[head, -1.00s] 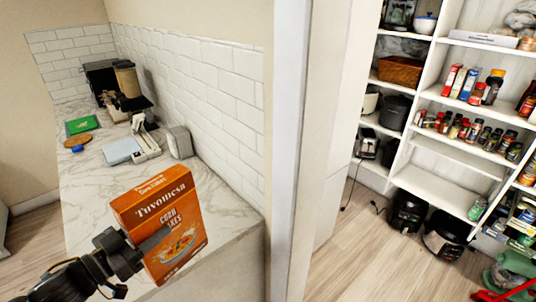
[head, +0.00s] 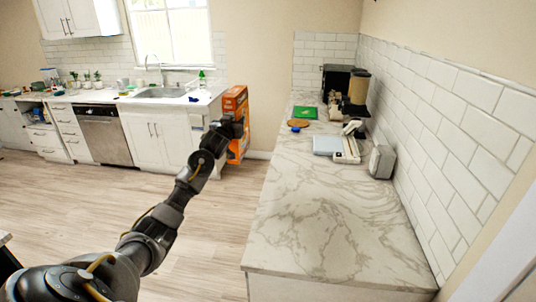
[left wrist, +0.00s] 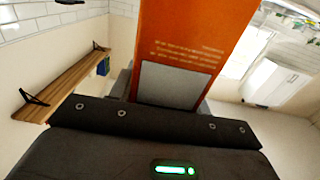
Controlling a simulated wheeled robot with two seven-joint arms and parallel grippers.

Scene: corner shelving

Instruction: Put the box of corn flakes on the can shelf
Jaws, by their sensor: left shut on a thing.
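The orange box of corn flakes (head: 236,103) is upright in the head view, seen edge-on at the end of my left arm. My left gripper (head: 238,126) is shut on the box and holds it in the air, to the left of the marble counter. In the left wrist view the orange side of the box (left wrist: 185,35) fills the upper middle, above the dark gripper body. The can shelf is not in view now. My right gripper is not in view.
A marble counter (head: 320,215) runs along the tiled wall at right, with a coffee machine, a green board (head: 293,112) and a scale at its far part. White cabinets with a sink (head: 160,92) stand at the back left. The wooden floor (head: 70,195) between is clear.

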